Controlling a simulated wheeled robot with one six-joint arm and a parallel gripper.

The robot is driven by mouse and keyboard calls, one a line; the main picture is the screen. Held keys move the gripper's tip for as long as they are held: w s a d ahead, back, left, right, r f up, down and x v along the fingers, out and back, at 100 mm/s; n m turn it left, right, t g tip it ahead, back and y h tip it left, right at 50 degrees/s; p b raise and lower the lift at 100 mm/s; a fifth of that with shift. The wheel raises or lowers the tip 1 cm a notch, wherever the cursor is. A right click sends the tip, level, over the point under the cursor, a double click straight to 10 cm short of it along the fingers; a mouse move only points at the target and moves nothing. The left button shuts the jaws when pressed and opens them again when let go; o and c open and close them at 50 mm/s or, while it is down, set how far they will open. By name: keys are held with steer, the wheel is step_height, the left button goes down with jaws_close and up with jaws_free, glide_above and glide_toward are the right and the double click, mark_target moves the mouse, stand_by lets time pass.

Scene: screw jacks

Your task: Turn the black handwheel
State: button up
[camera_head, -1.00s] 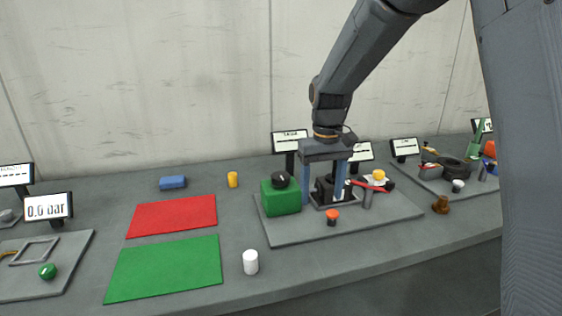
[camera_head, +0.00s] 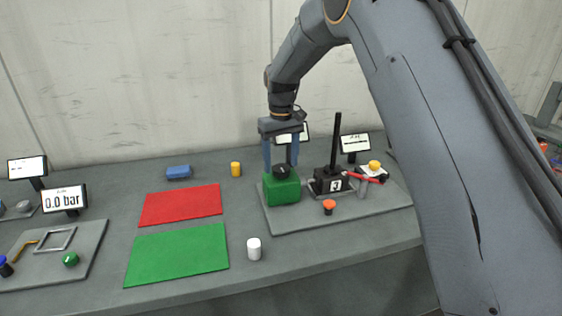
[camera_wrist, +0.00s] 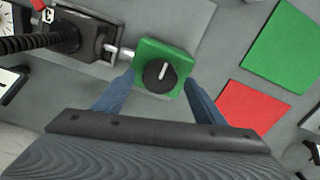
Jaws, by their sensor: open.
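The black handwheel (camera_head: 281,171) sits on top of the green block (camera_head: 283,190) on a grey board. In the wrist view the handwheel (camera_wrist: 160,74) shows as a round black disc with a white mark, on the green block (camera_wrist: 148,56). My gripper (camera_head: 281,162) points down over the green block with its blue fingers apart. In the wrist view my gripper (camera_wrist: 159,80) has one finger on each side of the handwheel, with space between finger and wheel on both sides. I cannot tell whether the fingertips reach down to wheel height.
A black jack (camera_head: 330,181) with a tall upright rod stands just right of the green block. A red-handled lever (camera_head: 362,177) and an orange-topped knob (camera_head: 329,206) are close by. Red (camera_head: 180,206) and green (camera_head: 177,254) mats lie to the left.

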steer(key=shift+f, duration=0.7)
steer(key=c, duration=1.1)
steer(key=shift+o, duration=0.2)
